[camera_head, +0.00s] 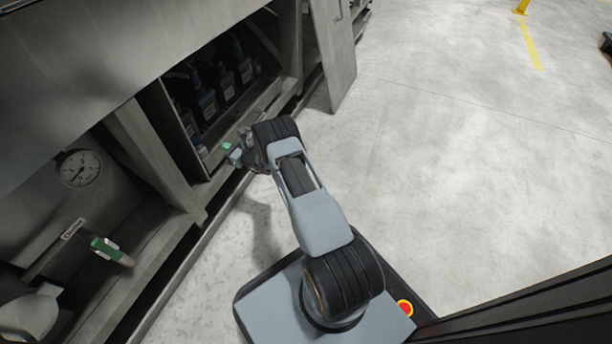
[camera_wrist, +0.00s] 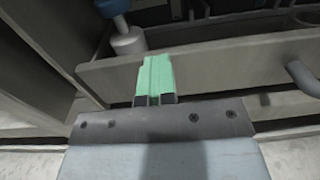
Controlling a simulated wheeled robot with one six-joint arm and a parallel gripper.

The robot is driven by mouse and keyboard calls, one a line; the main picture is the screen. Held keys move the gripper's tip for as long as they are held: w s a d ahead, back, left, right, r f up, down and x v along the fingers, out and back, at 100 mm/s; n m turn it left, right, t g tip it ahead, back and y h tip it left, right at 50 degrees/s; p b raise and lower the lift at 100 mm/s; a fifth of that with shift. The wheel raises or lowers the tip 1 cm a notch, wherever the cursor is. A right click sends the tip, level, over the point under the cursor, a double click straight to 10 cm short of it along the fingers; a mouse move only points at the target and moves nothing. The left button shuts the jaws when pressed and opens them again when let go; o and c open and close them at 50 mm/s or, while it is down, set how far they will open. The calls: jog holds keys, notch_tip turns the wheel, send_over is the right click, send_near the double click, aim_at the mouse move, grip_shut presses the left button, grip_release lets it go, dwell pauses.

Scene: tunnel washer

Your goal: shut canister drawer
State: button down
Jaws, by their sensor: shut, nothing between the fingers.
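The canister drawer shows as a low grey metal front (camera_head: 240,118) in the washer's lower bay, with several dark canisters (camera_head: 207,103) behind it. In the wrist view the drawer front (camera_wrist: 225,72) spans the picture beyond my fingers. A curved grey handle (camera_wrist: 303,77) is on its right, and a white canister with a blue cap (camera_wrist: 127,38) stands behind it. My gripper (camera_head: 228,148) is at the drawer's near end. Its green fingertips (camera_wrist: 156,75) are together and empty, overlapping the drawer front in view; I cannot tell whether they touch. How far out the drawer stands is unclear.
A frame post (camera_head: 150,160) stands left of the bay. A grey metal door (camera_head: 333,50) stands open beyond the bay. The concrete floor (camera_head: 470,150) to the right is clear.

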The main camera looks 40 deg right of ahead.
jog(key=p+v, duration=0.5)
jog(key=v, duration=0.9)
jog(key=s+a+r+n+g+y+p, duration=0.1)
jog(key=s+a+r+n+g+p, duration=0.35)
jog(key=r, duration=0.75)
jog(key=s+a+r+n+g+y+p, duration=0.15)
jog(key=a+r+n+g+p, duration=0.4)
jog(key=r, duration=0.65)
jog(key=s+a+r+n+g+y+p, duration=0.2)
jog(key=a+r+n+p, duration=0.4)
jog(key=r, duration=0.7)
jog(key=s+d+r+n+h+p, duration=0.2)
jog(key=s+r+n+h+p, duration=0.2)
jog(key=r, duration=0.6)
jog(key=s+d+r+n+h+p, duration=0.2)
jog(key=s+r+n+h+p, duration=0.2)
jog(key=s+r+p, duration=0.5)
jog(key=s+d+r+n+h+p, duration=0.2)
jog(key=s+r+n+h+p, duration=0.3)
jog(key=r, duration=0.7)
jog(key=s+n+p, duration=0.1)
jog(key=s+p, duration=0.1)
jog(key=p, duration=0.1)
jog(key=shift+d+r, duration=0.4)
jog(key=shift+s, duration=0.15)
